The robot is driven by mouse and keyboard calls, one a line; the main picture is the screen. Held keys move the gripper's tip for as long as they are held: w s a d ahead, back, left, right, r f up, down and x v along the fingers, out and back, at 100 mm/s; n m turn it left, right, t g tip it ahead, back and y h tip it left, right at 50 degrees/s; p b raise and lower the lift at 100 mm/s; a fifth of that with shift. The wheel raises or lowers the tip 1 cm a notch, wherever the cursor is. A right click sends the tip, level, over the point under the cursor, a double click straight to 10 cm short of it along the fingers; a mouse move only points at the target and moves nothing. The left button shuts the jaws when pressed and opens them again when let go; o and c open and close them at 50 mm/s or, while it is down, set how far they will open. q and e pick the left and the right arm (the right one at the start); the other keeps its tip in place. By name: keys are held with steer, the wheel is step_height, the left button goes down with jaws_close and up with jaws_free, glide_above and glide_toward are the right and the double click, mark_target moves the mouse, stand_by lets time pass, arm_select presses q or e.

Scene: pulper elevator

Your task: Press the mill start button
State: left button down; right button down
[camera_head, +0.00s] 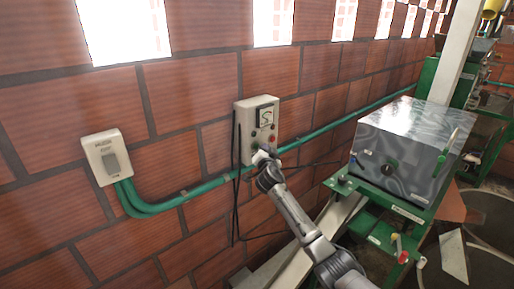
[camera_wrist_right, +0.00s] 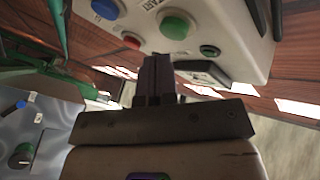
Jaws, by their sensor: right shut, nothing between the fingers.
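A grey control box (camera_head: 243,112) is fixed to the brick wall. In the right wrist view, the box (camera_wrist_right: 238,28) shows a large green button (camera_wrist_right: 178,25) beside partly visible lettering that looks like "START". My right gripper (camera_head: 264,155) is at the lower part of the box in the head view. In the wrist view, its fingers (camera_wrist_right: 157,58) are shut and empty, with their tips just below the green button in the picture. I cannot tell whether they touch the box. My left gripper is not in view.
The box also has a red button (camera_wrist_right: 131,42), a blue button (camera_wrist_right: 105,8) and a small dark-green button (camera_wrist_right: 210,50). A switch box (camera_head: 108,158) is on the wall at left. Green conduit (camera_head: 180,198) runs along the wall. A metal-covered machine (camera_head: 410,140) stands at right.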

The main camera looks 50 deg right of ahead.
steer(key=s+p, duration=0.1)
steer(key=s, duration=0.1)
steer(key=s+a, duration=0.1)
steer(key=s, duration=0.2)
steer(key=shift+p, duration=0.35)
steer(key=shift+w, duration=0.1)
stand_by(0.4)
stand_by(0.4)
